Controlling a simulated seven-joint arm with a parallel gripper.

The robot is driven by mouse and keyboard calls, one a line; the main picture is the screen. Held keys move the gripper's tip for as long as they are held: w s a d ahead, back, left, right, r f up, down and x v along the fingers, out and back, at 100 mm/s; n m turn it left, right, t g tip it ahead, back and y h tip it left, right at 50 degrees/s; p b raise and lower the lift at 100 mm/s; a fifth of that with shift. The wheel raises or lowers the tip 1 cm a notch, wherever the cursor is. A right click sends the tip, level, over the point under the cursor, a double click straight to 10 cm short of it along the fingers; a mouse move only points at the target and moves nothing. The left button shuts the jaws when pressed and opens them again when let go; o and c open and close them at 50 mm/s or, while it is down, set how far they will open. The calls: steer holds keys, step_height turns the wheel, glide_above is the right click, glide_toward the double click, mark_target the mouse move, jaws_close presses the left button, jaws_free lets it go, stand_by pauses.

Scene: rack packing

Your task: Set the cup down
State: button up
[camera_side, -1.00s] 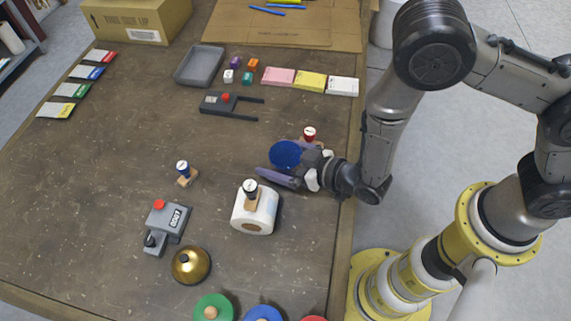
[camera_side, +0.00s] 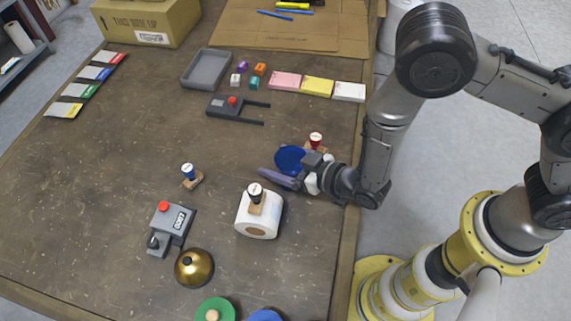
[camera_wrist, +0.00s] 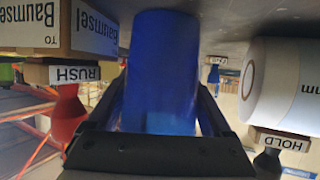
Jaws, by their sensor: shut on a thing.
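A blue cup (camera_side: 289,158) is in my gripper near the table's right edge in the side view. It fills the middle of the wrist view (camera_wrist: 160,65). My gripper (camera_side: 286,166) reaches in from the right, low over the table, shut on the cup with a finger along each side. In the wrist view my gripper (camera_wrist: 160,112) shows a dark finger on either side of the cup. I cannot tell whether the cup's base touches the table (camera_side: 115,190).
A red-topped stamp (camera_side: 316,139) stands close behind the cup. A white roll (camera_side: 257,222) with a black-topped stamp (camera_side: 255,193) is in front. A blue-topped stamp (camera_side: 189,172) stands left, with a gold dome (camera_side: 194,267) nearer. The table's left middle is clear.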

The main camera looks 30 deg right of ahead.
mark_target(278, 153)
steer(key=shift+r, duration=0.1)
steer(key=shift+r, duration=0.55)
step_height(278, 153, up, 2)
steer(key=s+d+r, duration=0.8)
steer(key=s+r, duration=0.1)
steer(key=s, duration=0.2)
steer(key=shift+s+r, duration=0.25)
steer(key=shift+r, duration=0.1)
